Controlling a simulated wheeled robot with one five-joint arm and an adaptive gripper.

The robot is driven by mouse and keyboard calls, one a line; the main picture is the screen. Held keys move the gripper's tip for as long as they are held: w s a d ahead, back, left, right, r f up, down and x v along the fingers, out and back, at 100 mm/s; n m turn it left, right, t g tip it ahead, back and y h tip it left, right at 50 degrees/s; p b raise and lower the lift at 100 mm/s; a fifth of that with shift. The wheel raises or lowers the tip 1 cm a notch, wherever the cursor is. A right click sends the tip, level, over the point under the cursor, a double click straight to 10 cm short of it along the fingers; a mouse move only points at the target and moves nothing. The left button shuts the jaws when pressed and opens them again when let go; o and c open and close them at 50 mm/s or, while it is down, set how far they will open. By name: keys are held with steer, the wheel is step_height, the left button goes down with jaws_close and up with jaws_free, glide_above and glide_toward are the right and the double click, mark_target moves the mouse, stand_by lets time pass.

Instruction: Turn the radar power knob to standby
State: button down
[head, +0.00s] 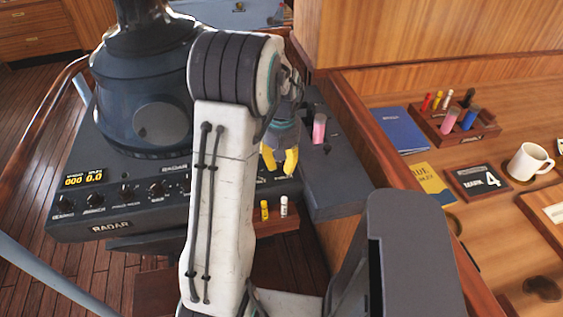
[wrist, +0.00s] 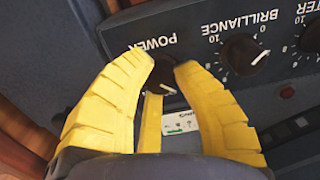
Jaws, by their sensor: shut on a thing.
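The radar console (head: 75,228) stands at the left in the head view, its sloped front panel carrying a row of dark knobs. The power knob (wrist: 163,76) is dark with a white pointer line, under the label POWER, which reads upside down in the wrist view. The pointer slants to the lower right there. My gripper (wrist: 165,72) has yellow fingers, shut on the power knob from both sides. In the head view my gripper (head: 279,160) is at the panel's right end, partly behind my arm. The power knob cannot be made out there. The standby mark cannot be read.
The brilliance knob (wrist: 244,54) is close beside the power knob. A yellow marker (head: 264,210) and a white marker (head: 283,206) stand below the panel. A pink cylinder (head: 319,128) is right of my gripper. A mug (head: 530,160) stands on the right desk.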

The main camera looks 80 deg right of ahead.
mark_target(282, 162)
steer(key=shift+f+m, duration=0.1)
steer(key=shift+m, duration=0.2)
steer(key=m+b, duration=0.1)
steer(key=m, duration=0.2)
steer(key=shift+m, duration=0.4)
steer(key=shift+m+b, duration=0.5)
steer(key=shift+m, duration=1.6)
steer(key=c, duration=0.9)
jaws_free()
steer(key=shift+c, duration=0.2)
step_height(282, 162, up, 12)
